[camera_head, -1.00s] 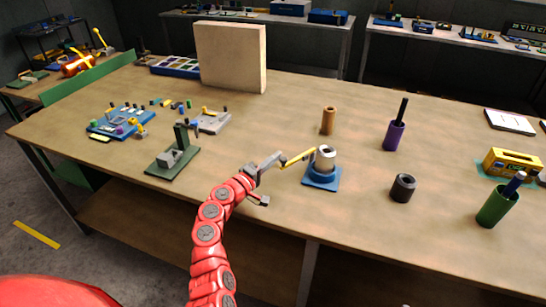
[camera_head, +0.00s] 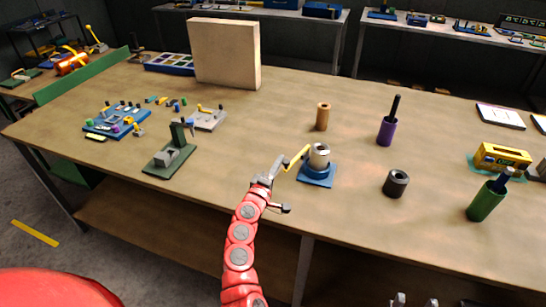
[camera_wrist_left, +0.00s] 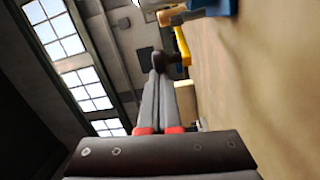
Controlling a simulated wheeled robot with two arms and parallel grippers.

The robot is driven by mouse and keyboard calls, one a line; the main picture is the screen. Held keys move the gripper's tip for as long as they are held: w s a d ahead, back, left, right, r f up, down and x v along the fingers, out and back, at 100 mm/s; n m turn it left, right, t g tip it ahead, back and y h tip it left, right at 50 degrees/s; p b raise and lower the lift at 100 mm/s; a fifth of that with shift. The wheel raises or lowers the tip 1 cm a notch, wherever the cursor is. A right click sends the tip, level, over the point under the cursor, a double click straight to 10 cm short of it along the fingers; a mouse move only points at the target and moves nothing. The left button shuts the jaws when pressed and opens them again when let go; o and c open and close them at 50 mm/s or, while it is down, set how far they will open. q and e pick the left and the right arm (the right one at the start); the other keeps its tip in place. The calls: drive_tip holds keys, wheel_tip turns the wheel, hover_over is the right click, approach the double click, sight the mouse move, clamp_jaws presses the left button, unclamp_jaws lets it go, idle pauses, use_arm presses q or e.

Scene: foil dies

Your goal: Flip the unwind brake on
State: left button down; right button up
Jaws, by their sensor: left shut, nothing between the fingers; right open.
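A blue-based stand (camera_head: 316,177) with a grey cylinder (camera_head: 319,156) carries a yellow lever (camera_head: 299,158) that points left and toward the front. My left gripper (camera_head: 277,175) is shut and empty at the lever's free end. In the left wrist view, the shut fingertips (camera_wrist_left: 158,62) are close beside the lever's dark end, and the yellow lever (camera_wrist_left: 183,47) runs up from it. I cannot tell whether they touch. My right gripper (camera_head: 414,301) only just shows at the bottom edge, open. No label identifies the brake.
A green stand (camera_head: 169,170) stands left of my left arm. A black ring (camera_head: 396,183), a purple cup (camera_head: 386,133) and a brown cylinder (camera_head: 323,117) stand right and behind. A copper roll (camera_head: 73,63) is at the far left. The table between green and blue stands is mostly clear.

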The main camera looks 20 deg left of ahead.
sight(289, 163)
use_arm(q)
drive_tip(key=d+n+y, duration=0.1)
drive_tip(key=s+d+n+y, duration=0.1)
drive_tip(key=d+y, duration=0.1)
drive_tip(key=shift+s+d, duration=0.1)
drive_tip(key=shift+d, duration=0.65)
drive_tip(key=shift+d+f, duration=0.1)
